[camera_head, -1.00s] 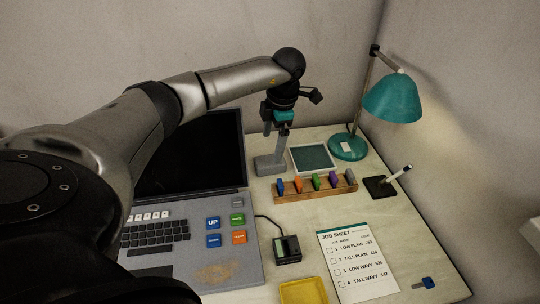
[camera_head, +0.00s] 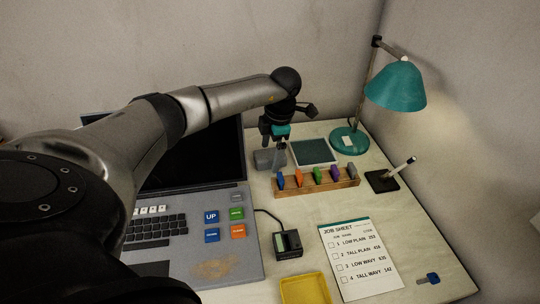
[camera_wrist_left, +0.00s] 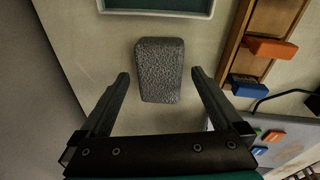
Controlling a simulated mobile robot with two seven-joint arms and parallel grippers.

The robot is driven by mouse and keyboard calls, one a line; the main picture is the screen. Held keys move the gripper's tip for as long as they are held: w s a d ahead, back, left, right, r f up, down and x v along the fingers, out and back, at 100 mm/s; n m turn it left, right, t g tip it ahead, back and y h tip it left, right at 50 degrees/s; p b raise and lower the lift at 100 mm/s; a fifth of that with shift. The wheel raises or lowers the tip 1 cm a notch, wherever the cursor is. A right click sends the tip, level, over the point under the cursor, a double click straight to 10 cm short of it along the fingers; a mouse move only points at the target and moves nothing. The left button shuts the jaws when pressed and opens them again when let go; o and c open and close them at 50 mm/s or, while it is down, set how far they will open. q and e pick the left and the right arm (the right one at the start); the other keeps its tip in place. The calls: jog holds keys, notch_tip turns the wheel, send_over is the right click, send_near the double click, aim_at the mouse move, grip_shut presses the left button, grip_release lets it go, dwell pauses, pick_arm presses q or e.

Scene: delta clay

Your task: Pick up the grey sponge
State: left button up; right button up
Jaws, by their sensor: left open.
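The grey sponge (camera_head: 264,160) lies flat on the desk at the back, right of the laptop and left of the teal-topped tray. In the left wrist view the sponge (camera_wrist_left: 160,62) is a speckled dark grey block with rounded corners, its whole top showing. My left gripper (camera_head: 274,148) is above the sponge in the head view, partly covering it. In the left wrist view my left gripper (camera_wrist_left: 160,77) is open and empty, its fingertips on either side of the sponge's near half, apart from it. My right gripper is not in view.
The teal-topped tray (camera_head: 313,152) and a wooden rack (camera_head: 330,187) with several coloured pieces stand close to the sponge. The laptop (camera_head: 190,235) is at the left. A teal lamp (camera_head: 394,88) stands at the back right. A job sheet (camera_head: 361,262) lies in front.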

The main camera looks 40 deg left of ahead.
aim_at(271, 154)
pick_arm(q)
jog(key=c, duration=1.3)
jog(key=shift+c, duration=0.2)
jog(key=shift+r, duration=0.55)
notch_tip(271, 154, up, 9)
jog(key=p, duration=0.3)
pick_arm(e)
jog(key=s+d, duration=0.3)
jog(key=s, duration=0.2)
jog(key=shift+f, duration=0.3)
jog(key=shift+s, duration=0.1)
